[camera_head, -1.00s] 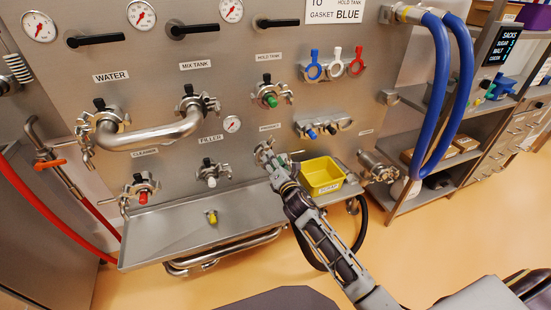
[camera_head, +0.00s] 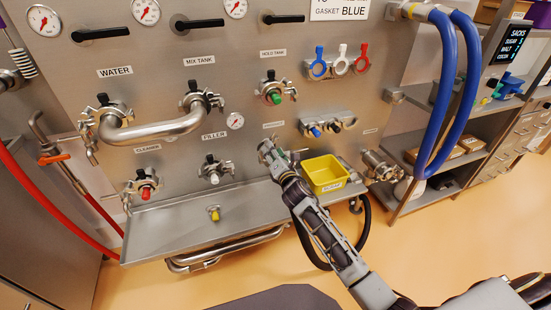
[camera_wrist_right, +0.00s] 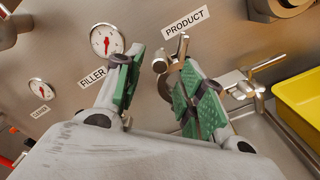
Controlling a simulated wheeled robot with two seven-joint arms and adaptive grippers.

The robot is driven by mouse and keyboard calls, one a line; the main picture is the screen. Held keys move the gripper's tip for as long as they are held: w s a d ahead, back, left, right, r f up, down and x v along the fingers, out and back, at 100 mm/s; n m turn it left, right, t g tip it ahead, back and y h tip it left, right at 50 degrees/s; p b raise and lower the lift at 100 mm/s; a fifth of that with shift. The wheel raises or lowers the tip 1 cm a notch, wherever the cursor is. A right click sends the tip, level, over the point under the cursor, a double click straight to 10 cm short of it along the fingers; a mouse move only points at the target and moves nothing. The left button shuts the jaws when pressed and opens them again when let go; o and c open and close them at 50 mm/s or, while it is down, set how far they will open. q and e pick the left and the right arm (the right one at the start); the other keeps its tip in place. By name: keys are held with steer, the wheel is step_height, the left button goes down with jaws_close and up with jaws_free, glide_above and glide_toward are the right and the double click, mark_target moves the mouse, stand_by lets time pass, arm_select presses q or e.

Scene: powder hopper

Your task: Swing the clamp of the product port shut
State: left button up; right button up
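The product port (camera_head: 265,146) is on the steel panel under its PRODUCT label (camera_wrist_right: 186,22), largely covered by my right gripper. In the right wrist view, one metal part of its clamp (camera_wrist_right: 161,64) shows between the fingers near the right finger's tip. Another metal piece with a handle (camera_wrist_right: 248,84) sticks out to the right beyond that finger. The middle of the clamp is hidden, so I cannot tell how far it stands open. My right gripper (camera_wrist_right: 158,80) has its two green-padded fingers apart, with nothing clearly held between them. My left gripper is not in view.
A yellow bin (camera_head: 324,174) stands just right of my gripper, by the steel tray (camera_head: 180,229). The capped filler port (camera_head: 214,170) is to the left, and another fitting (camera_head: 380,167) is to the right. A hold tank port (camera_head: 273,92) is above.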

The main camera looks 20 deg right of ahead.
steer(key=shift+w+b, duration=0.5)
steer(key=shift+w, duration=2)
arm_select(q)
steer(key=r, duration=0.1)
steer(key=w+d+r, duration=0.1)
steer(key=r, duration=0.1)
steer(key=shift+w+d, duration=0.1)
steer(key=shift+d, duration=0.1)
arm_select(e)
steer(key=shift+w+r, duration=0.1)
steer(key=shift+w, duration=0.05)
